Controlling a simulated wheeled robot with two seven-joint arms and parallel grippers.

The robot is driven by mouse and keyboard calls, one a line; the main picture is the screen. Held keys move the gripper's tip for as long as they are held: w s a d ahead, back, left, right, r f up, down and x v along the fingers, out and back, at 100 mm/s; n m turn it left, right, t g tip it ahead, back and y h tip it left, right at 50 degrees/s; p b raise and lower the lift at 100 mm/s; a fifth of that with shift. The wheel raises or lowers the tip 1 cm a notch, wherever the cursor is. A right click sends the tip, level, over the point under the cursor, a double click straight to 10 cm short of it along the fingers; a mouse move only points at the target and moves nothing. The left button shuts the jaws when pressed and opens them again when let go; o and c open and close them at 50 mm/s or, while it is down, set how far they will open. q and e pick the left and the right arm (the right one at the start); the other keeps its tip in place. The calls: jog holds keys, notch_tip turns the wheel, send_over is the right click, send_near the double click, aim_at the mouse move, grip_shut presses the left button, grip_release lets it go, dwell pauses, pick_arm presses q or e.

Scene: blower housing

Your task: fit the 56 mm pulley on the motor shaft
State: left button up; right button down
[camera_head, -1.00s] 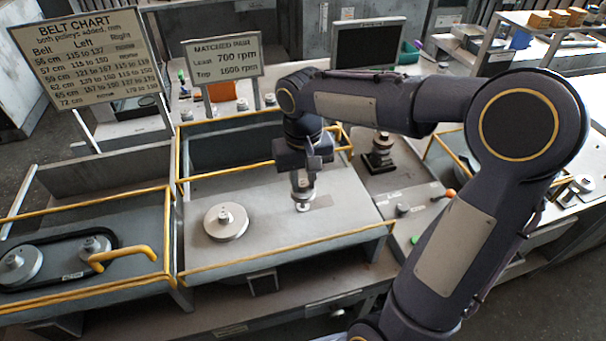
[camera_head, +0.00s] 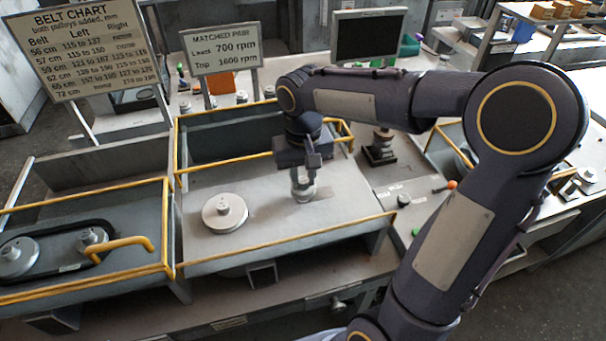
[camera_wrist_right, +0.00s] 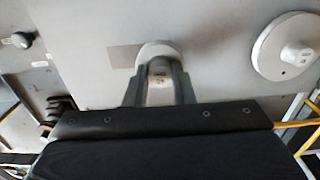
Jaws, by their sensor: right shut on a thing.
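My right gripper (camera_head: 304,178) points down over the middle housing's deck. It is shut on the hub of a small grey pulley (camera_head: 304,193), taken as the 56 mm pulley. In the right wrist view the fingers (camera_wrist_right: 160,88) grip the hub from both sides, and the pulley's round flange (camera_wrist_right: 158,49) shows beyond them. The pulley is low, at or just above the deck. The motor shaft is hidden under the pulley and gripper, so I cannot tell how far the pulley sits on it. My left gripper is not in view.
A larger pulley (camera_head: 225,212) stands on the same deck to the left; it also shows in the right wrist view (camera_wrist_right: 287,48). Yellow rails (camera_head: 290,246) edge the housing. A belted housing with a yellow handle (camera_head: 122,245) is at left. Two signs (camera_head: 222,52) stand behind.

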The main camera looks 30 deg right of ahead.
jog(key=shift+f, duration=0.3)
dwell(0.5)
jog(key=shift+f+b, duration=0.3)
jog(key=shift+b, duration=0.1)
jog(key=shift+f, duration=0.15)
dwell(0.3)
jog(key=shift+f+b, duration=0.35)
jog(key=c, duration=1.1)
grip_release()
jog(key=shift+c, duration=0.2)
jog(key=shift+r, duration=0.1)
